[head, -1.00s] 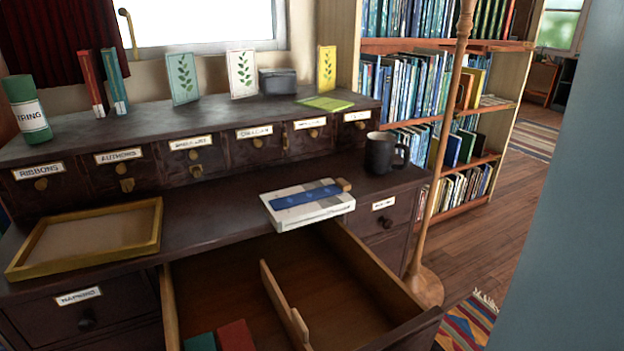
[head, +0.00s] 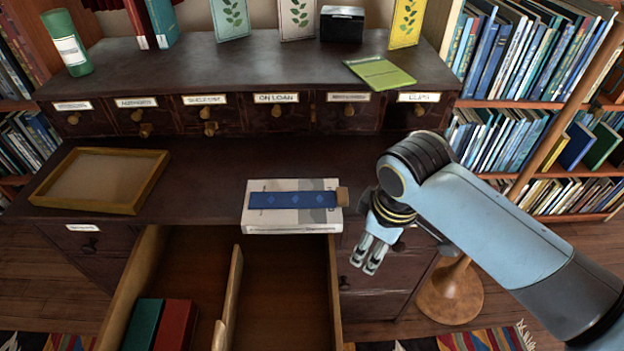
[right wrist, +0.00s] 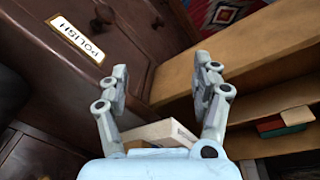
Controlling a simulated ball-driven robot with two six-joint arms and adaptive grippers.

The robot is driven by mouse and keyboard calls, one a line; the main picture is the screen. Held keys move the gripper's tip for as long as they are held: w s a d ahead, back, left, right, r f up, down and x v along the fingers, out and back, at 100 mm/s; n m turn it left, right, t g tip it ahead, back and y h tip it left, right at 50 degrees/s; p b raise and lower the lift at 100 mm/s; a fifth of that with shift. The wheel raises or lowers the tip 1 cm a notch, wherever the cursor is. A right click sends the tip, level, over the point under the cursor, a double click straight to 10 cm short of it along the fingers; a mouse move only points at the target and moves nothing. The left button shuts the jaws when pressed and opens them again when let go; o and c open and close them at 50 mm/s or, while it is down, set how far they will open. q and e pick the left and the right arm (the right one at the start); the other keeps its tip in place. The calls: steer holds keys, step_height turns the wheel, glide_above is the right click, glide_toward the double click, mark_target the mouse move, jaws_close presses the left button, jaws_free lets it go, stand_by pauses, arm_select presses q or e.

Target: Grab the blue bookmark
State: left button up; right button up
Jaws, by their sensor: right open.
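The blue bookmark (head: 275,200) lies flat along the top of a white book (head: 262,226), with a tan tab (head: 343,197) at its right end. The book sits at the front edge of the desk's writing surface. My right gripper (head: 370,259) points down to the right of the book, in front of the desk, apart from the bookmark. In the right wrist view the right gripper (right wrist: 163,75) is open with nothing gripped. A pale block, probably the book, shows low between its fingers; the bookmark cannot be made out there. My left gripper is in no view.
An open drawer (head: 335,285) juts out below the book, with a divider (head: 232,290), a green book (head: 143,325) and a red book (head: 175,325) inside. A shallow wooden tray (head: 150,188) is at left. A wooden stand (head: 452,292) stands right of the desk.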

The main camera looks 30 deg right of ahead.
mark_target(347, 193)
steer(key=w+r+n+g+p, duration=0.2)
steer(key=w+r+n, duration=0.6)
steer(key=r, duration=0.8)
steer(key=shift+m+y, duration=0.3)
steer(key=shift+m, duration=0.1)
steer(key=f+b, duration=0.3)
steer(key=w+f+b, duration=0.1)
steer(key=f+b, duration=0.2)
steer(key=shift+w, duration=0.2)
step_height(347, 193, down, 5)
steer(key=b, duration=0.3)
steer(key=shift+s+d+r, duration=0.15)
steer(key=c, duration=0.9)
